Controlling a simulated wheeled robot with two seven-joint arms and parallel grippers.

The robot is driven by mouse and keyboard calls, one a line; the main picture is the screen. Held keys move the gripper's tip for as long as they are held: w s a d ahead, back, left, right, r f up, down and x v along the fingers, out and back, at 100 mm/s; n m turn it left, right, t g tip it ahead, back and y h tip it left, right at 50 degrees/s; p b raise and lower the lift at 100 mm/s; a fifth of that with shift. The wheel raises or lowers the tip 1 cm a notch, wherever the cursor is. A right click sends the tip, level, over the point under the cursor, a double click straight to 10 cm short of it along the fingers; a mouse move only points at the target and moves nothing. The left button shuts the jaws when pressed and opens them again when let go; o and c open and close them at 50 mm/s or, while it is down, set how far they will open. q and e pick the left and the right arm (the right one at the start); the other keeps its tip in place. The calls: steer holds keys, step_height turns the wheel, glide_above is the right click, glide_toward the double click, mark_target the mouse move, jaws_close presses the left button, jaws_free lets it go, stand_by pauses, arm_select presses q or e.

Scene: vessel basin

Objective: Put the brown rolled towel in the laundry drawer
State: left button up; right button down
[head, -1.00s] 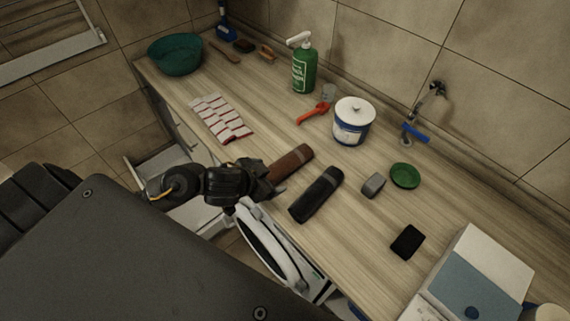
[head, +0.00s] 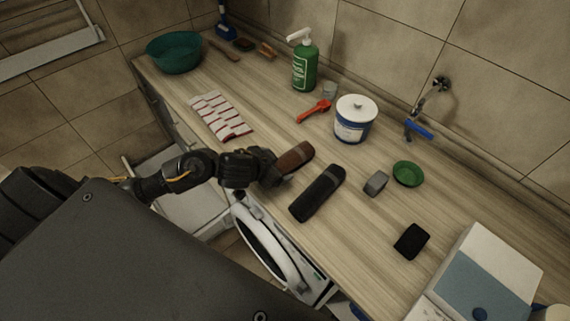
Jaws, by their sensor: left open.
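The brown rolled towel (head: 297,156) lies on the wooden counter near its front edge. My left gripper (head: 280,169) is at the towel's near end, with its jaws open around or beside that end; the fingers are dark and partly hidden, so I cannot tell which. An open drawer (head: 190,205), pale inside, juts out below the counter at the left, under my left arm. I cannot tell for certain that it is the laundry drawer. My right gripper is not in view.
A black rolled towel (head: 318,193) lies just right of the brown one. A striped cloth (head: 221,117) lies to the left. A white-and-blue tub (head: 355,120), green bottle (head: 304,62) and red tool (head: 314,110) stand or lie behind. A washing machine door (head: 265,245) is below.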

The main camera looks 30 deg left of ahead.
mark_target(280, 164)
arm_select(q)
steer(key=b+x, duration=0.1)
steer(key=x, duration=0.4)
steer(key=shift+s+r, duration=0.1)
steer(key=shift+c, duration=0.9)
steer(key=c, duration=1)
steer(key=shift+c, duration=0.2)
